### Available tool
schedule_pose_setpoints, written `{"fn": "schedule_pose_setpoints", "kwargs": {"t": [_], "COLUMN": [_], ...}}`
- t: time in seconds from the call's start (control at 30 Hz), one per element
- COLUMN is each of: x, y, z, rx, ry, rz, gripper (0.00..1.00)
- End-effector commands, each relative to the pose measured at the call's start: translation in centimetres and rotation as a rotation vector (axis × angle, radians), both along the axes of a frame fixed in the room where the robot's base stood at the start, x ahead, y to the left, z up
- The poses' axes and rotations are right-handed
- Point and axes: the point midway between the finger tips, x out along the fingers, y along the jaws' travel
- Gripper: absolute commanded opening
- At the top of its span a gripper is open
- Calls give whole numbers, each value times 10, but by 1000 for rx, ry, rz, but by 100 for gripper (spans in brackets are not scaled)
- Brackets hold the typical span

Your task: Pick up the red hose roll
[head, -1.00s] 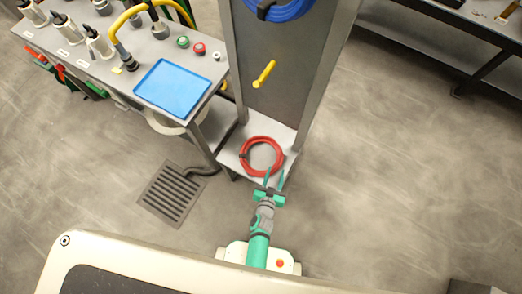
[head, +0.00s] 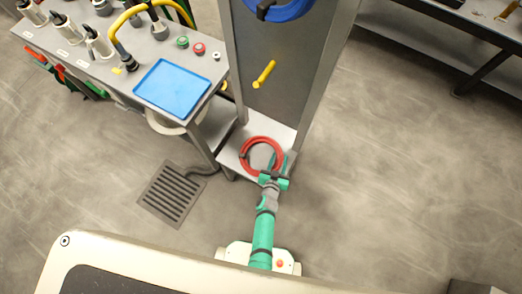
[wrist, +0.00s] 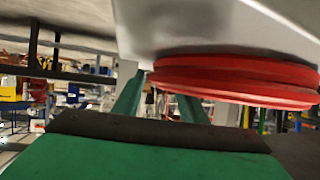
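The red hose roll (head: 246,146) lies flat on the light base shelf of the upright panel stand in the head view. A dark tie shows on its left side. It also shows large in the wrist view (wrist: 235,80). My green gripper (head: 278,160) is at the roll's near right side, its fingers reaching over or beside the ring. In the wrist view the two fingers stand apart with a gap between them, the roll overlapping the right finger's end. I see no grip on the roll; whether a finger touches it, I cannot tell.
The panel stand (head: 283,75) rises behind the roll, with a yellow peg (head: 264,74) and a blue hose roll (head: 290,9). A bench with a blue tray (head: 173,87) stands at left. A floor grate (head: 172,195) lies below it.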

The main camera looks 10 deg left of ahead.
Motion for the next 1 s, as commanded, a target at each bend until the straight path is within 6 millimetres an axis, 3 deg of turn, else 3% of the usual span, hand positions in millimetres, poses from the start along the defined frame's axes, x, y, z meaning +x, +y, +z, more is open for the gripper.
{"fn": "schedule_pose_setpoints", "kwargs": {"t": [0.13,0.3,0.77,1.0], "x": [0,-1,-1,-1], "y": [0,0,-2,-2], "z": [0,0,4,27], "rx": [0,0,-1,1], "ry": [0,1,1,-2], "rz": [0,-1,-3,-6], "gripper": [36,0,0,0]}}
